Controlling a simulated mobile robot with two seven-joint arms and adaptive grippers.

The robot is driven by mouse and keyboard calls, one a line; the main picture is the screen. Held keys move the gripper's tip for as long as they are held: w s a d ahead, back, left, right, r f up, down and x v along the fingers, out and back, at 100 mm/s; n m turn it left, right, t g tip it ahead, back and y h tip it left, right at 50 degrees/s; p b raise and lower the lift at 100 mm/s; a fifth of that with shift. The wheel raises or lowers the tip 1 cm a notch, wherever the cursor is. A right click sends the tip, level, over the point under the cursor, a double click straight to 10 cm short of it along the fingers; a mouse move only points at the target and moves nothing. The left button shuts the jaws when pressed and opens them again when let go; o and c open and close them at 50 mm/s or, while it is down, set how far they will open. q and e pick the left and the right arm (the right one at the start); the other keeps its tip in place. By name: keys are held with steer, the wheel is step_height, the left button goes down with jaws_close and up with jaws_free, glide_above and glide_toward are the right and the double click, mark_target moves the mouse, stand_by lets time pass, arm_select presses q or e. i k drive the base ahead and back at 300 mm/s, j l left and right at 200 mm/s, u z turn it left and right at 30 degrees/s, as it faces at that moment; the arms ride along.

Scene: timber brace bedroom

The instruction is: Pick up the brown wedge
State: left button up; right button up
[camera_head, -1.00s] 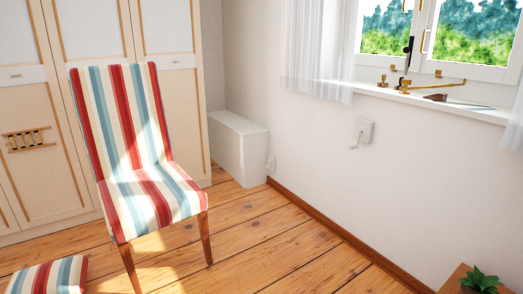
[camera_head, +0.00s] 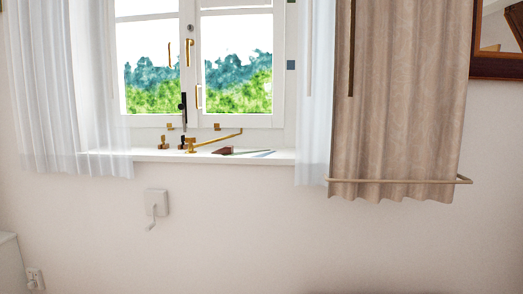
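A small brown wedge-like piece (camera_head: 224,150) lies on the white window sill (camera_head: 110,154), right of centre below the window. A thin grey-blue pointed item (camera_head: 262,154) lies just to its right, and I cannot tell whether the two are joined. Neither of my grippers is in view.
Brass window fittings (camera_head: 190,146) and a dark upright handle (camera_head: 182,112) stand left of the brown piece. White sheer curtains (camera_head: 60,90) flank the window. A beige curtain (camera_head: 395,100) with a rail hangs at right. A white wall box with a crank (camera_head: 156,203) sits below the sill.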

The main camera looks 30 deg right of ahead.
mark_target(229, 149)
steer(key=i+j+z, duration=0.15)
steer(key=z, duration=0.2)
steer(key=i+j+z, duration=0.15)
steer(key=j+z, duration=0.2)
steer(key=i+j+z, duration=0.1)
steer(key=j+z, duration=0.2)
